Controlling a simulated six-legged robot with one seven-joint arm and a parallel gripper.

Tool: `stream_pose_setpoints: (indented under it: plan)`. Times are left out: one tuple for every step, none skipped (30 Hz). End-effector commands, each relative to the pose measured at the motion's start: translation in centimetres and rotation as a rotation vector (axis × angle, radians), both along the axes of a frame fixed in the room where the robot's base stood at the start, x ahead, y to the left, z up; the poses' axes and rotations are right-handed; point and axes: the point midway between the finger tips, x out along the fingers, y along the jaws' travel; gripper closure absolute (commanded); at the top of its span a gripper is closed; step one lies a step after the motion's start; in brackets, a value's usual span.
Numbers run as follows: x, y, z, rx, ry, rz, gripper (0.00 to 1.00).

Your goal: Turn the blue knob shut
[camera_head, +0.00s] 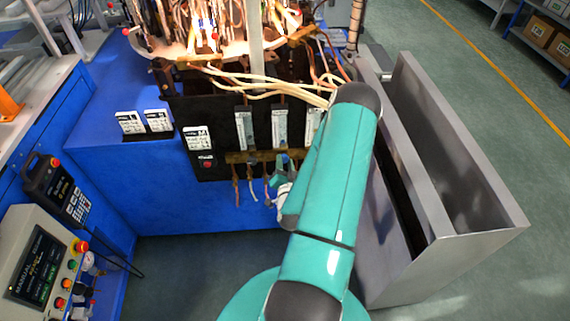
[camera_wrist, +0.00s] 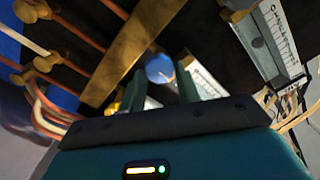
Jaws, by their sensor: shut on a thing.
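The blue knob (camera_wrist: 159,68) shows in the wrist view between my gripper's two green fingers. My gripper (camera_wrist: 160,86) is shut on it, with one finger on each side. In the head view my gripper (camera_head: 278,178) is at the front of the black panel, just below the brass bar (camera_head: 240,157). The brass bar (camera_wrist: 130,50) also runs slantwise beside the knob in the wrist view.
White flow meters (camera_head: 245,130) stand above the bar. Orange and white hoses (camera_head: 237,185) hang below it, close to my gripper. Lit burners (camera_head: 200,40) glow at the back. A grey metal bin (camera_head: 470,190) stands right of my arm. A control box (camera_head: 40,265) is at lower left.

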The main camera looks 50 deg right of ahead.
Motion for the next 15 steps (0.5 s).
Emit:
stream_pose_setpoints:
  plan:
    - [0.11, -0.12, 0.04, 0.005, -0.009, 0.0, 0.91]
    - [0.11, -0.12, 0.04, 0.008, -0.014, 0.0, 0.91]
    - [0.12, -0.12, 0.04, 0.012, -0.018, 0.0, 0.91]
    - [0.12, -0.12, 0.04, 0.014, -0.021, 0.0, 0.91]
    - [0.12, -0.12, 0.04, 0.016, -0.022, 0.0, 0.91]
    - [0.12, -0.13, 0.04, 0.017, -0.024, 0.0, 0.91]
    - [0.13, -0.13, 0.05, 0.018, -0.024, 0.0, 0.91]
    - [0.13, -0.13, 0.05, 0.018, -0.025, 0.0, 0.91]
    - [0.13, -0.14, 0.06, 0.018, -0.025, 0.0, 0.91]
    - [0.13, -0.14, 0.06, 0.018, -0.025, 0.0, 0.91]
    - [0.13, -0.14, 0.06, 0.018, -0.025, 0.0, 0.91]
    - [0.14, -0.14, 0.06, 0.018, -0.024, 0.0, 0.91]
    - [0.14, -0.14, 0.06, 0.018, -0.024, 0.0, 0.91]
    - [0.15, -0.14, 0.06, 0.018, -0.024, 0.0, 0.91]
    - [0.15, -0.15, 0.06, 0.018, -0.024, 0.0, 0.91]
